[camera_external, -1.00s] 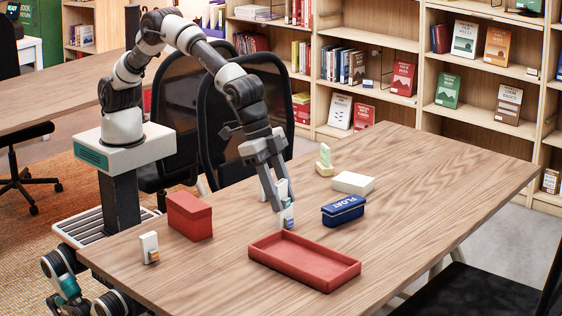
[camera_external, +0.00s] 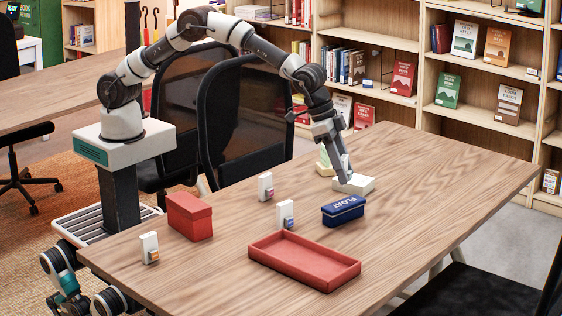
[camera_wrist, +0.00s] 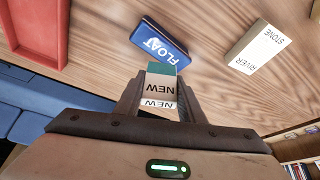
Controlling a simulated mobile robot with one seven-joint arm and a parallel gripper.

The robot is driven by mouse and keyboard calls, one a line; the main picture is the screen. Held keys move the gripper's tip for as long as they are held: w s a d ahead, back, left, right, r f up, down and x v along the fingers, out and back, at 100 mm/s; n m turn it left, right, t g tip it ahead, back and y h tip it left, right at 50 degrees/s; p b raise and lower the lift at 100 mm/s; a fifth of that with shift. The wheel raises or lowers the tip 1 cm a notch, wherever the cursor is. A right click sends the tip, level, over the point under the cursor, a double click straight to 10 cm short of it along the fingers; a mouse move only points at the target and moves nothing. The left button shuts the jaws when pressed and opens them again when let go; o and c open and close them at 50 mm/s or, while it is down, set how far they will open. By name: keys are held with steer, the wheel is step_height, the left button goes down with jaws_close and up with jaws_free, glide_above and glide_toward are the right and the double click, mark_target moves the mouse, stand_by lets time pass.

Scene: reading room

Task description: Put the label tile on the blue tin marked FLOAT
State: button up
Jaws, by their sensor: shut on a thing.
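The blue tin marked FLOAT (camera_external: 343,210) lies on the table, right of centre, and shows at the top of the wrist view (camera_wrist: 160,46). My gripper (camera_external: 342,182) is above the table behind the tin and overlaps a cream box in the external view. In the wrist view my gripper (camera_wrist: 160,82) is shut on a label tile (camera_wrist: 160,87) with the word NEW, pale with a teal end. The tile's teal end appears just below the tin's edge in that picture; the gap between them cannot be told.
A cream box (camera_external: 361,184) marked RIVER STONE (camera_wrist: 258,50) is beside the tin. A red tray (camera_external: 304,275) is in front. A red box (camera_external: 188,217) and white stands (camera_external: 150,246) are to the left. The table's right side is clear.

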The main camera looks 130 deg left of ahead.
steer(key=shift+f+b, duration=0.35)
steer(key=shift+f, duration=2.15)
steer(key=shift+f, duration=0.25)
steer(key=o, duration=1)
steer(key=shift+o, duration=0.2)
steer(key=shift+r, duration=0.1)
